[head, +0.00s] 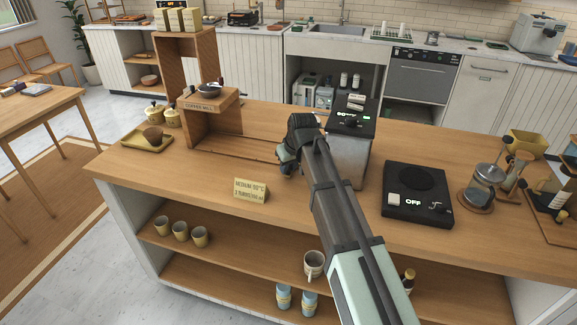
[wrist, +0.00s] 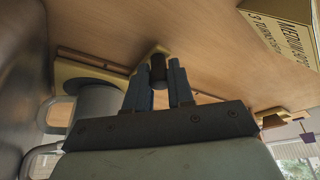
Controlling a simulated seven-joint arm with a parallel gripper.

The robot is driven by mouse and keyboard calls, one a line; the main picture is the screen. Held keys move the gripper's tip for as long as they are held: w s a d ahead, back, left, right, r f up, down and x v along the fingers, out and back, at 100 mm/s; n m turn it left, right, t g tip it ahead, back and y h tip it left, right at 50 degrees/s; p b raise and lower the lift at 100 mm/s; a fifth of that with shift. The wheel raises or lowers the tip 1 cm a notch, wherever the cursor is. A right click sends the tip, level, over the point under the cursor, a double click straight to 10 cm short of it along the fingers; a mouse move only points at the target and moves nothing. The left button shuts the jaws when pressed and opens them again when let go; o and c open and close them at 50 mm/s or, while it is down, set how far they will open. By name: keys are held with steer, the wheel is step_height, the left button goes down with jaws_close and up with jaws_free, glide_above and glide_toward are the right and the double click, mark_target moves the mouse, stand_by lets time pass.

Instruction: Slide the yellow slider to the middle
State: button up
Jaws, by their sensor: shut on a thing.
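In the wrist view a pale yellow piece of the slider (wrist: 150,50) shows at the wooden counter top, with a dark upright knob (wrist: 158,68) at it. My gripper's two blue-grey fingers (wrist: 158,88) stand on either side of the knob and are shut on it. A grey cup-like vessel (wrist: 95,103) is beside the gripper, over another yellow part (wrist: 75,72); how the two yellow parts join is hidden. In the head view my gripper (head: 287,162) is low over the counter at the right end of the rail (head: 235,153); it hides the slider there.
The wooden mill stand (head: 190,130) is left of the rail. A grey machine (head: 348,155) stands close to the right of my gripper. A yellow card (head: 251,190) stands at the counter's front edge. A black scale-like device (head: 415,205) is farther right.

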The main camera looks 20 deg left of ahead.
jaws_close()
steer(key=a, duration=1.8)
steer(key=o, duration=0.7)
jaws_free()
steer(key=shift+o, duration=0.2)
steer(key=shift+r, duration=0.1)
steer(key=v, duration=1.3)
steer(key=shift+r, duration=0.3)
steer(key=shift+s+d, duration=0.1)
steer(key=shift+s, duration=0.05)
